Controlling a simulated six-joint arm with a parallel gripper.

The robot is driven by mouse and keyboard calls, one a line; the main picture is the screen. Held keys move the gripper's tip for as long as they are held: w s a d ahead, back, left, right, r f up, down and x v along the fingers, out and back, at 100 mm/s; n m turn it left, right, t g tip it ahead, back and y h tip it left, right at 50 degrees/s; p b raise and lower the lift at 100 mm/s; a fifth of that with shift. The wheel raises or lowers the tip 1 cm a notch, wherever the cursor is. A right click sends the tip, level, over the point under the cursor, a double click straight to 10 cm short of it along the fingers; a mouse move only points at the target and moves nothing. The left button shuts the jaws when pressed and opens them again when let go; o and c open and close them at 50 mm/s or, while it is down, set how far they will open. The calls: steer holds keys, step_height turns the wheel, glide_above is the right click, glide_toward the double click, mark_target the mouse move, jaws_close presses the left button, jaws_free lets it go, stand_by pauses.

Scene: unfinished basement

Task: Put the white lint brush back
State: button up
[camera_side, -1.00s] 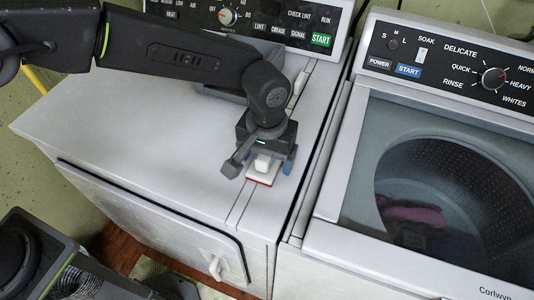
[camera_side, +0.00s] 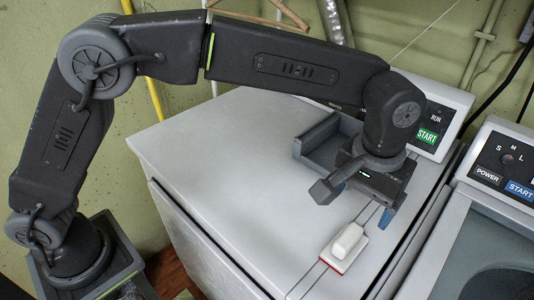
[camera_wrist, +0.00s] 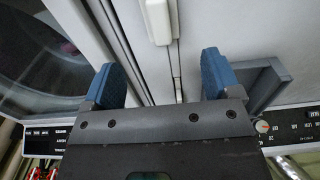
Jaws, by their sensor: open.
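The white lint brush (camera_side: 346,245) lies flat on the dryer top near its front right, with a white handle block on a red-edged base. It also shows at the top of the wrist view (camera_wrist: 158,20), beyond the fingertips. My gripper (camera_side: 356,204) is open and empty, behind the brush and apart from it. In the wrist view its two blue fingertips (camera_wrist: 160,72) are spread wide with bare dryer top between them. A grey open-topped holder (camera_side: 312,145) stands on the dryer behind my gripper, partly hidden by my arm. It also shows in the wrist view (camera_wrist: 268,84).
The white dryer top (camera_side: 220,150) is clear to the left. The dryer's control panel (camera_side: 440,115) rises at the back. A washer (camera_side: 495,225) stands to the right across a narrow gap. Seam lines run along the dryer's right side.

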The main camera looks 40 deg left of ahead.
steer(key=s+a+r+t, duration=0.1)
steer(key=s+a+r, duration=0.1)
steer(key=a+r, duration=0.5)
steer(key=s+a+r+t, duration=0.1)
steer(key=s+a+r, duration=0.15)
steer(key=a, duration=0.85)
steer(key=s+a+f+t, duration=0.1)
steer(key=s+a+f, duration=0.1)
steer(key=s+a, duration=0.4)
steer(key=s+a+f+t, duration=0.2)
steer(key=s+a, duration=0.4)
steer(key=s, duration=0.1)
steer(key=shift+a+f+t, duration=0.25)
steer(key=shift+a+t, duration=0.05)
steer(key=shift+a, duration=0.05)
